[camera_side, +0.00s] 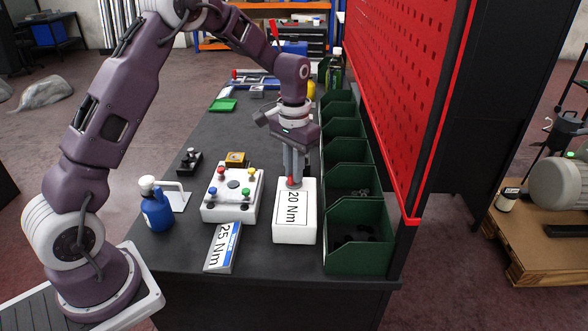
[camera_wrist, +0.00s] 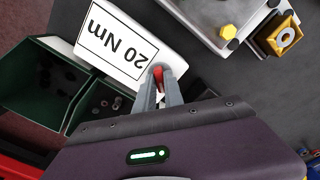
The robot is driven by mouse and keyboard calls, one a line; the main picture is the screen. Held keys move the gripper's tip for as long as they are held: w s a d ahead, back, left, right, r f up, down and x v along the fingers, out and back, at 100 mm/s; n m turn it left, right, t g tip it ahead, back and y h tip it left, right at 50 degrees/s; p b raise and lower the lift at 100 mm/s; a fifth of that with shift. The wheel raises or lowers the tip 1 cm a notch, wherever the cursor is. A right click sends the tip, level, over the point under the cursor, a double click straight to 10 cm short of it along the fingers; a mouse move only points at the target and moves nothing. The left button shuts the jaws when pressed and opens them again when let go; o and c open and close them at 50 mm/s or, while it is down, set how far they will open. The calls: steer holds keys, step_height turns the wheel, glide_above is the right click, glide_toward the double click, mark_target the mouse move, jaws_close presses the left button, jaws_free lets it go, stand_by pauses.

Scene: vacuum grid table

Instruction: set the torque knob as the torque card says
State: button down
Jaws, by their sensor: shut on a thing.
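The white box (camera_side: 296,234) shows "20 Nm" on its label and stands on the dark table beside the green bins. It also shows in the wrist view (camera_wrist: 178,42). A red knob (camera_wrist: 157,74) sits at its far end; my gripper (camera_side: 292,181) points straight down and is shut on it, hiding most of it. The torque card (camera_side: 220,252), white with a blue stripe, reads "25 Nm". It lies tilted near the table's front edge, left of the box.
A white box with coloured knobs (camera_side: 216,212) stands to the left. Green bins (camera_side: 357,250) line the right, close to my gripper. A blue bottle (camera_side: 157,213) and a yellow block with a ring (camera_side: 236,158) are also on the table (camera_side: 190,254).

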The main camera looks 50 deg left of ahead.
steer(key=m, duration=0.4)
steer(key=shift+m, duration=2.8)
steer(key=c, duration=1.4)
jaws_free()
steer(key=shift+c, duration=0.2)
step_height(320, 180, up, 7)
steer(key=shift+r, duration=0.1)
